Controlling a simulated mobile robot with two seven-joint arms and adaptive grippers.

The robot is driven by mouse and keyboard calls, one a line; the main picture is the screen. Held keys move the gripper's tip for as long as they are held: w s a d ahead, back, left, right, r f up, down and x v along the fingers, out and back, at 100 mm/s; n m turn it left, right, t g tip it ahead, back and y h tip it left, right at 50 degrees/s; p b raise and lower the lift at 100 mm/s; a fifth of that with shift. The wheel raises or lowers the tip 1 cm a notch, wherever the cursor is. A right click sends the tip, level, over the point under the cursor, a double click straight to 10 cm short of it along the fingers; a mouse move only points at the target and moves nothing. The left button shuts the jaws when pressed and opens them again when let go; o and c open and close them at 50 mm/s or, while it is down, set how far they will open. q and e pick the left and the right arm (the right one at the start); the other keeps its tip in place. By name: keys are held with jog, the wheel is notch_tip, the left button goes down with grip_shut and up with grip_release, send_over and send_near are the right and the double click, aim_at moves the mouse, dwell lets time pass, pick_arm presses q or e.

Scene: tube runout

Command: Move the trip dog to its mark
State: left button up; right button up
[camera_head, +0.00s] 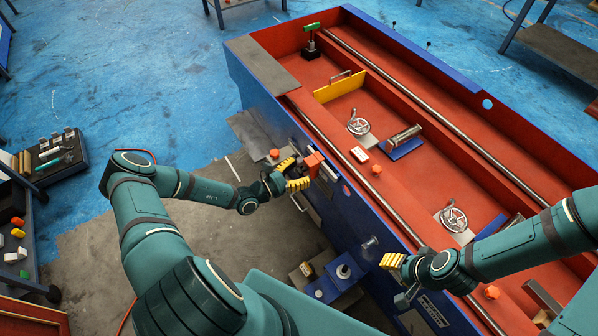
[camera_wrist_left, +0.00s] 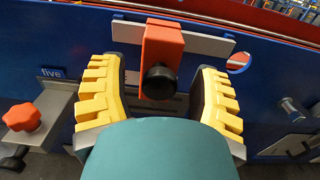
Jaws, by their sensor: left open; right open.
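The trip dog appears to be the orange block (camera_head: 315,161) on the front of the blue machine. In the left wrist view the orange block (camera_wrist_left: 163,42) sits upright over a grey rail (camera_wrist_left: 205,43), with a black knob (camera_wrist_left: 159,82) facing me. My left gripper (camera_head: 294,174) is at the block. In the wrist view the open yellow fingers of the left gripper (camera_wrist_left: 162,85) stand on either side of the block and knob, with gaps showing. My right gripper (camera_head: 391,261) is open and empty, near the machine's front further right. I cannot make out the mark.
Handwheels (camera_head: 358,124) stand in the red bed. A tool tray (camera_head: 62,160) is at far left.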

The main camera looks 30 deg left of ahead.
pick_arm(q)
grip_shut()
jog(key=s+d+p, duration=0.2)
jog(key=d, duration=0.1)
jog(key=shift+d+p, duration=0.1)
jog(key=shift+p, duration=0.3)
grip_release()
